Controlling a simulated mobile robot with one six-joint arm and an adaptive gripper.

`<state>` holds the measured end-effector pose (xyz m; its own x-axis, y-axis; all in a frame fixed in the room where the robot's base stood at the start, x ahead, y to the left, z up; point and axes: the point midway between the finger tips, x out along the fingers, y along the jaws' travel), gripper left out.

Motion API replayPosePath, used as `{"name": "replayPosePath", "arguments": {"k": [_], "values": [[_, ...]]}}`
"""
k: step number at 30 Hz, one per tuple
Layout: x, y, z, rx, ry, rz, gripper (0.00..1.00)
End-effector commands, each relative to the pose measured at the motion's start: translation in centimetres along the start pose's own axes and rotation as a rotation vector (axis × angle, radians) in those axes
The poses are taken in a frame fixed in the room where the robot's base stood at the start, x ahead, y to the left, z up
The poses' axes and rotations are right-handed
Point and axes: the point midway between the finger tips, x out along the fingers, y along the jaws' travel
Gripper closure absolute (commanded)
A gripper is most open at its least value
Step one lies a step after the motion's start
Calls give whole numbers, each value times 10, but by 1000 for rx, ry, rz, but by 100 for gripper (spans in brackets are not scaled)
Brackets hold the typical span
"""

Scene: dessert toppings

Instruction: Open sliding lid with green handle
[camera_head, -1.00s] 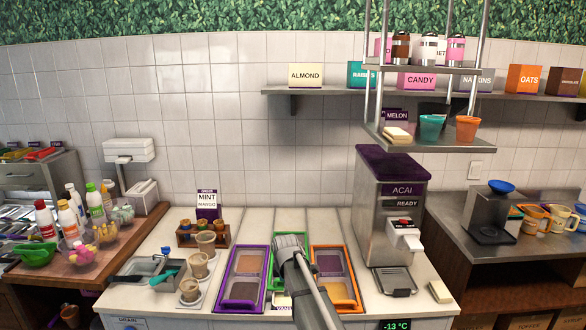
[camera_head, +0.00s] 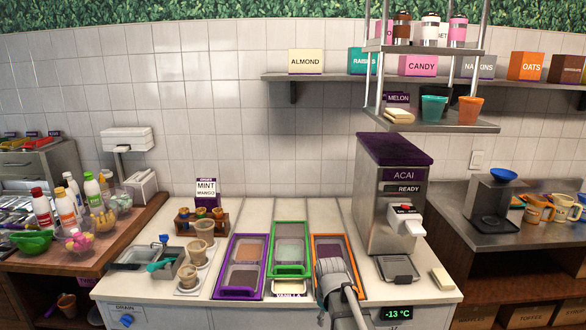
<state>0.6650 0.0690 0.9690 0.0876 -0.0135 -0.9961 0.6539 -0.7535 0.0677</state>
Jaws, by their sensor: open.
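The sliding lid with the green frame (camera_head: 276,247) lies in the middle of the white counter, between a purple-framed lid and an orange-framed lid. It looks closed, with a pale content dimly visible through its panels. Its green handle (camera_head: 290,271) is at the near end, just above the VANILLA label. My gripper (camera_head: 329,266) is right of the green handle, in front of the orange-framed lid, and hides part of it. It is open and holds nothing that I can see. Its fingertips are small and hard to make out, and it appears apart from the green handle.
The purple-framed lid (camera_head: 240,293) is at left and the orange-framed lid (camera_head: 356,262) at right. The ACAI machine (camera_head: 392,190) stands behind to the right. Cups (camera_head: 188,276) stand left of the lids. A hanging shelf (camera_head: 430,122) is above the counter's right side.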

Motion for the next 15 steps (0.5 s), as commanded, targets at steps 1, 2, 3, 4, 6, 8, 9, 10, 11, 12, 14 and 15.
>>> {"name": "replayPosePath", "arguments": {"k": [1,2,3,4,6,8,9,10,11,12,14,15], "values": [[10,-7,27,85,-8,-7,42],[13,-9,37,137,-13,-11,42],[17,-11,52,207,-20,-17,42],[19,-14,62,258,-26,-20,42],[25,-19,85,373,-38,-27,42],[28,-23,102,461,-49,-33,42],[31,-26,111,514,-55,-36,42],[32,-27,118,550,-59,-37,42],[33,-29,124,583,-63,-38,42],[34,-31,130,620,-67,-40,42],[36,-33,137,664,-73,-42,42],[36,-34,140,685,-76,-43,42]]}}
